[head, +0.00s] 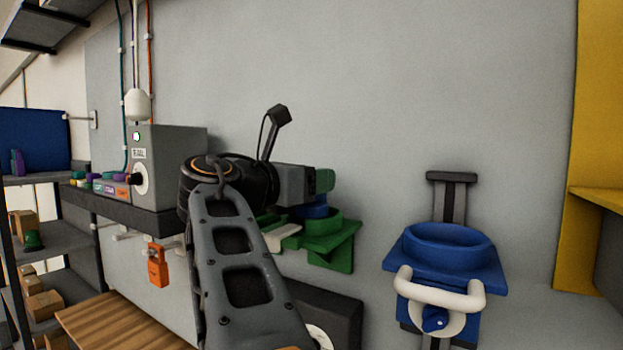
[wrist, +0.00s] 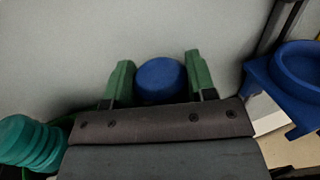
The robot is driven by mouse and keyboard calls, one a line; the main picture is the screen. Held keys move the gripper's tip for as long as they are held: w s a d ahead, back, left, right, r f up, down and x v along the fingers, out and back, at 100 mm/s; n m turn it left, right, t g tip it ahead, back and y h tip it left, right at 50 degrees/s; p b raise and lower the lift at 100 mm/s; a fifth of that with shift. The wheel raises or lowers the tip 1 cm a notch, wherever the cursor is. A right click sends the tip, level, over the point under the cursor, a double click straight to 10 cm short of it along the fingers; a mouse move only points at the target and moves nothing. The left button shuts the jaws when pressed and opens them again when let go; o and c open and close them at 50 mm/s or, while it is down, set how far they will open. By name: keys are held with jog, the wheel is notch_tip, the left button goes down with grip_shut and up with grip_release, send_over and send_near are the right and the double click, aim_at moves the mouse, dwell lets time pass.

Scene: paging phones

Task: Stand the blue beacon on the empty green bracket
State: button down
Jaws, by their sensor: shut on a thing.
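The blue beacon (wrist: 161,80) shows in the wrist view as a round blue top between the two green fingertips of my gripper (wrist: 160,75), which is shut on it. In the head view my gripper (head: 322,182) is at the wall, above the green bracket (head: 336,246). A little of the beacon (head: 313,208) shows just below the fingers, at the bracket's ring. I cannot tell whether its base rests in the ring or hangs just above it. My arm hides the bracket's left part.
A blue bracket (head: 443,262) with a ring and a white handle (head: 440,289) is on the wall to the right. A grey box (head: 172,150) stands on a shelf at left; an orange tag (head: 157,266) hangs below. A ribbed teal thing (wrist: 30,142) is at lower left in the wrist view.

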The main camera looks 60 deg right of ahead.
jog(key=shift+c, duration=2.2)
grip_release()
jog(key=shift+r, duration=0.15)
jog(key=b+v, duration=0.1)
jog(key=v, duration=1.1)
jog(key=shift+b, duration=0.4)
